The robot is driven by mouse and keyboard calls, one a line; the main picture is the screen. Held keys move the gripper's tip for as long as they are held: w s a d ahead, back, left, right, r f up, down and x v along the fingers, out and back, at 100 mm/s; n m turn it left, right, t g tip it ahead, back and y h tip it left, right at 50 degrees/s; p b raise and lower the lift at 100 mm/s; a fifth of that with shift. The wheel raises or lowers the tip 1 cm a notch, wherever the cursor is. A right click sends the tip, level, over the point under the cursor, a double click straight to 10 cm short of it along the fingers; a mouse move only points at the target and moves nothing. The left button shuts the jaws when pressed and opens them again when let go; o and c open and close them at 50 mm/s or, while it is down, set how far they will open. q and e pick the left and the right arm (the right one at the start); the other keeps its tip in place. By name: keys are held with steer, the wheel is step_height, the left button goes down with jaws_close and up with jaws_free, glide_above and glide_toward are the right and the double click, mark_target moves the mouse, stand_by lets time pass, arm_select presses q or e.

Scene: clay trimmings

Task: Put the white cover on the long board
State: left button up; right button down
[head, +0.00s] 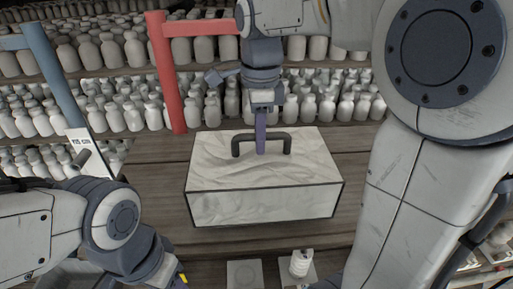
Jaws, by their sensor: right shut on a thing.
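The white cover (265,205) is a box-like piece with pale marbled faces, dark edges and a dark handle (238,143) on top. It is in the middle of the head view, roughly level. My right gripper (260,146) points down from above and is shut on the handle. The long wooden boards (150,165) run under and behind the cover; I cannot tell which one is the task's long board, or whether the cover touches the wood. The cover hides what is beneath it. My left gripper (182,278) is at the bottom edge, mostly cut off.
Shelves of pale bottles (130,115) line the back. A red post frame (168,80) and a blue post frame (45,70) stand at the left. A small white stacked item (300,263) and a grey square plate (244,274) are in front of the cover.

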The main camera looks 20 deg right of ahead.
arm_select(q)
steer(key=shift+w+d+f+b, duration=0.15)
steer(key=shift+f+b, duration=0.75)
steer(key=shift+f, duration=0.5)
arm_select(e)
steer(key=shift+f, duration=1.5)
steer(key=shift+f, duration=0.15)
steer(key=c, duration=0.8)
jaws_free()
steer(key=shift+o, duration=0.2)
arm_select(q)
steer(key=shift+f+b, duration=0.35)
arm_select(e)
step_height(320, 180, up, 12)
steer(key=shift+r, duration=0.2)
